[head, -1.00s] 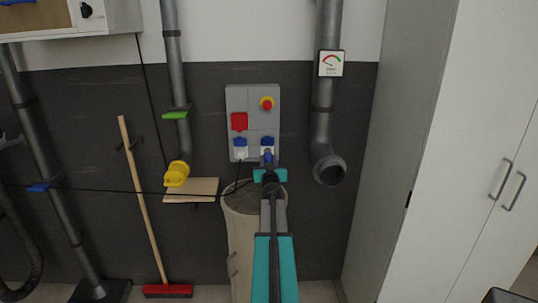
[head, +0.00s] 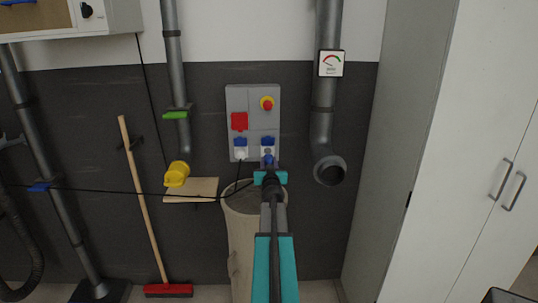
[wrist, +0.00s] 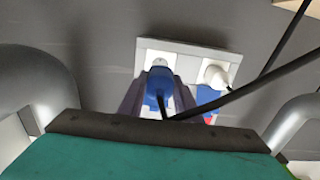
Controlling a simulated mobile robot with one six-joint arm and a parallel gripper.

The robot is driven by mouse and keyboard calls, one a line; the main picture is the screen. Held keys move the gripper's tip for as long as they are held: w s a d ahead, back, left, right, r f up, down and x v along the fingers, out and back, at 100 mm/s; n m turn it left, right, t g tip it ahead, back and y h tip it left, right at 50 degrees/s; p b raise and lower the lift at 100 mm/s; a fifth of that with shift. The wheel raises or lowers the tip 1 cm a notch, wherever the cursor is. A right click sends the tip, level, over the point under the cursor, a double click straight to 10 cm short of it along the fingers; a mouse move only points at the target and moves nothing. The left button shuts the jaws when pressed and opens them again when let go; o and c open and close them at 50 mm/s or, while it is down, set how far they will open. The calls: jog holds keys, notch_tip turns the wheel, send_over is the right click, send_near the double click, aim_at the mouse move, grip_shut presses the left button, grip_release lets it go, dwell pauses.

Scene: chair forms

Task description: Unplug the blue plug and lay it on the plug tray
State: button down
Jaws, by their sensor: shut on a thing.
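The blue plug (wrist: 158,85) sits between the two grey fingers of my gripper (wrist: 158,98), which is shut on it in front of the grey wall panel's lower right socket. A round white socket face (wrist: 160,62) shows just behind the plug in the wrist view; I cannot tell whether the pins are clear of it. In the head view the plug (head: 268,160) and my gripper (head: 269,168) are small, at the panel's lower edge. A dark cable crosses near the plug.
A white plug (head: 240,154) with a black cable fills the neighbouring socket. The panel (head: 257,96) also carries a red socket cover and a red-and-yellow button. Pipes, a yellow fitting (head: 177,173) and a broom are left; a duct (head: 329,165) is right.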

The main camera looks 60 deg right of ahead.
jog(key=shift+v, duration=2.15)
